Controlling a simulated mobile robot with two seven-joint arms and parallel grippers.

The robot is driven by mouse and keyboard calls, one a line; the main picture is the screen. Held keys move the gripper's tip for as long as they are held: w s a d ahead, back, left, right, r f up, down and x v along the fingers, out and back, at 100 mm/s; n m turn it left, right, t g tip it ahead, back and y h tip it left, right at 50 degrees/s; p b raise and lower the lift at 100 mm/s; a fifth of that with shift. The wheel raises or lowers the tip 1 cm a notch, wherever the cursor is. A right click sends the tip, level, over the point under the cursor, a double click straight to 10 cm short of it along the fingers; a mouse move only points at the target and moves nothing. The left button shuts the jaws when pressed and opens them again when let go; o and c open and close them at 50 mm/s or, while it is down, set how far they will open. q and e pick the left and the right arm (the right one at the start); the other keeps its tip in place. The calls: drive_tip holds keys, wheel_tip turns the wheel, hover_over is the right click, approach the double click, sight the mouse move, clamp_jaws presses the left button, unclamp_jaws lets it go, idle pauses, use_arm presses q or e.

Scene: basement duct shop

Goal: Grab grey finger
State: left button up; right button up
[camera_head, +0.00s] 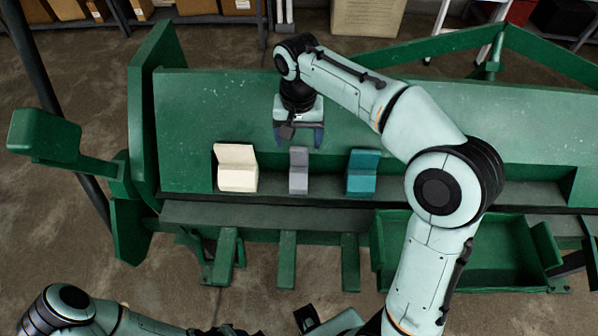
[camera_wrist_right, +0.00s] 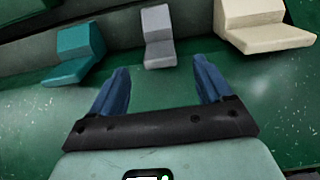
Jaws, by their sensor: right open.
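The grey finger (camera_head: 299,171) stands on the green machine's ledge, between a cream finger (camera_head: 237,170) on its left and a teal finger (camera_head: 363,172) on its right. My right gripper (camera_head: 299,138) is above and just behind the grey finger, open and empty. In the right wrist view the grey finger (camera_wrist_right: 158,38) lies beyond and between my two blue fingertips (camera_wrist_right: 160,78), apart from them. The teal finger (camera_wrist_right: 78,52) is at left and the cream finger (camera_wrist_right: 262,28) at right there. My left arm shows at the lower left of the head view; its gripper cannot be made out.
The green machine (camera_head: 210,100) spans the view, with a sloped panel behind the fingers. A green tray (camera_head: 480,284) hangs at the front right. A green lever (camera_head: 45,135) juts out at left. Shelves with boxes (camera_head: 235,7) stand at the back.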

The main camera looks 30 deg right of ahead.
sight(299, 150)
wheel_tip(299, 150, down, 3)
drive_tip(key=shift+w+d+f, duration=0.1)
wheel_tip(299, 150, down, 5)
drive_tip(key=shift+f+b, duration=0.1)
drive_tip(key=shift+b, duration=0.4)
drive_tip(key=c, duration=1.3)
